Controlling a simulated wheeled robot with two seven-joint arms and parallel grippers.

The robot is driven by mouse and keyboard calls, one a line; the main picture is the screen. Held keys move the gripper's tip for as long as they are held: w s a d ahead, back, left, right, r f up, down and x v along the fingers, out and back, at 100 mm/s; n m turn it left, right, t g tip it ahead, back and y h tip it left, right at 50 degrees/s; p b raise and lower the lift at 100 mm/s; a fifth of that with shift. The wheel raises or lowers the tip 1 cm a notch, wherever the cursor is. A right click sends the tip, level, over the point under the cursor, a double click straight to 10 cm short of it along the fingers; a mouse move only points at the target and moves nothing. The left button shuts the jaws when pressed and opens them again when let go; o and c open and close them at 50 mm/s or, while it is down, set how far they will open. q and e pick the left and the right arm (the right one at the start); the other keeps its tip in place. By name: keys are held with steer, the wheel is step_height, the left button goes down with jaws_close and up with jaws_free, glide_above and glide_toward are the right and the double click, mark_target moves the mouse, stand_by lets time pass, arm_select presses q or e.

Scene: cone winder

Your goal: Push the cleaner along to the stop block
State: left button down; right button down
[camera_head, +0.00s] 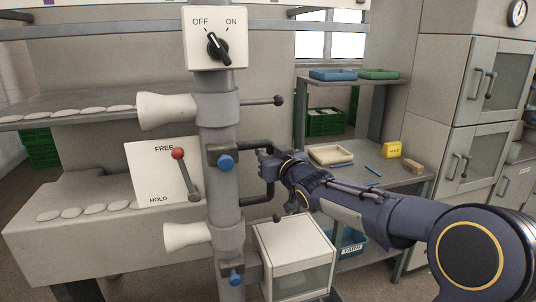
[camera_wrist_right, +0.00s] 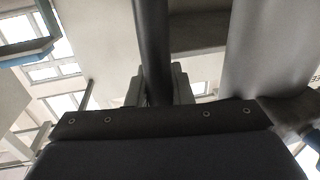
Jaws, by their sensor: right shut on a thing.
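My right gripper (camera_head: 268,158) is shut on the upright bar of a dark C-shaped handle (camera_head: 271,190), which stands out from the right side of a grey upright column (camera_head: 219,118). In the right wrist view the dark bar (camera_wrist_right: 153,45) runs between the two fingers (camera_wrist_right: 160,88). No part is plainly marked as the cleaner, and I cannot tell which block is the stop. A dark clamp with a blue knob (camera_head: 226,163) sits on the column beside the handle's upper end. A lower blue knob (camera_head: 236,278) is near the column's foot. My left gripper is not in view.
White cones (camera_head: 166,110) and (camera_head: 187,236) point left from the column. A FREE/HOLD panel has a red-knobbed lever (camera_head: 178,154) set up near FREE. An OFF/ON dial (camera_head: 217,46) is above. A white box (camera_head: 294,258) stands below my right forearm; a bench (camera_head: 400,178) is behind.

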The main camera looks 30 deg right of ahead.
steer(key=c, duration=1.3)
jaws_free()
steer(key=s, duration=0.7)
steer(key=shift+s+a, duration=0.2)
steer(key=shift+s, duration=0.2)
